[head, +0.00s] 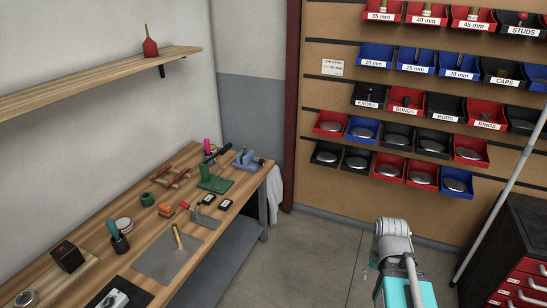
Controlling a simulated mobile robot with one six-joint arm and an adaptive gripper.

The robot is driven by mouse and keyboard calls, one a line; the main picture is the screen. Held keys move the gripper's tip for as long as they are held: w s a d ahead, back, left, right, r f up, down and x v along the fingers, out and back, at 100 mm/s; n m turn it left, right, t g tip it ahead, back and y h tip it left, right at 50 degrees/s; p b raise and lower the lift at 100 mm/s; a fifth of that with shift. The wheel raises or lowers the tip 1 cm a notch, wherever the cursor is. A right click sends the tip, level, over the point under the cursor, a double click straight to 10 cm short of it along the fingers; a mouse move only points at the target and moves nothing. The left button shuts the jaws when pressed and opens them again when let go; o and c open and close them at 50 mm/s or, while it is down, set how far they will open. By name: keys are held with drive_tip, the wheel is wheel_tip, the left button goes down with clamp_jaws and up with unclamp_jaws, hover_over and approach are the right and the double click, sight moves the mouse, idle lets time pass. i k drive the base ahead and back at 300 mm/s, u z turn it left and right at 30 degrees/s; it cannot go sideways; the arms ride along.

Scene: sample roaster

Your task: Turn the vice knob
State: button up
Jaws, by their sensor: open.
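The blue-grey vice (246,158) stands at the far right corner of the wooden workbench. A small dark knob (262,161) shows at its right side; it is too small to make out its shape or angle. My gripper cannot be seen in the head view. Only grey and teal parts of my own body show at the bottom right, well apart from the vice.
The workbench (75,277) holds a green tool stand (215,180), a metal plate (170,256) and several small items. A white cloth (274,195) hangs at its end. Bins fill the back board.

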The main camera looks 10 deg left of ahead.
sight(261, 162)
drive_tip(key=u, duration=0.25)
drive_tip(key=i, duration=0.9)
drive_tip(key=u, duration=0.6)
